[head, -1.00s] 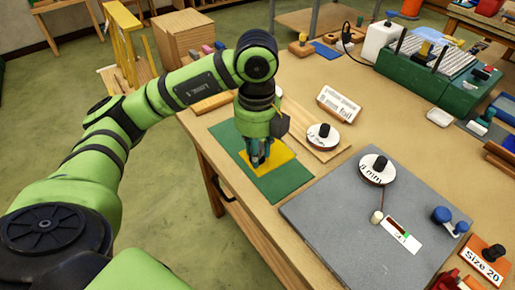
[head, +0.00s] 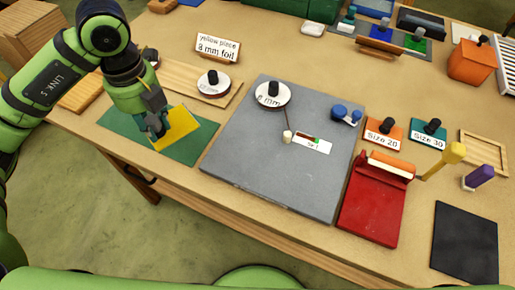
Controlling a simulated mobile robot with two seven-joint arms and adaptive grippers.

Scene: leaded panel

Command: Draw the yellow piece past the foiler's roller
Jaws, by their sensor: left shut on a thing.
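The yellow piece (head: 181,125) is at the green mat (head: 126,139) on the left of the table. My left gripper (head: 160,131) points down and is shut on its left part; I cannot tell whether the piece touches the mat. The foiler is a grey board (head: 235,150) right of the mat. It carries a white "8 mm" spool (head: 273,95), a foil line running to a small cream roller (head: 288,137), and a white strip (head: 313,143) with a dark slot. A blue knobbed part (head: 346,114) sits at its right edge. My right gripper is out of view.
Another spool (head: 213,82) stands on a wooden board behind the mat, near a "yellow piece 8 mm foil" sign (head: 217,47). A red device (head: 374,205) and a dark mat (head: 465,243) lie to the right. The grey board's front area is clear.

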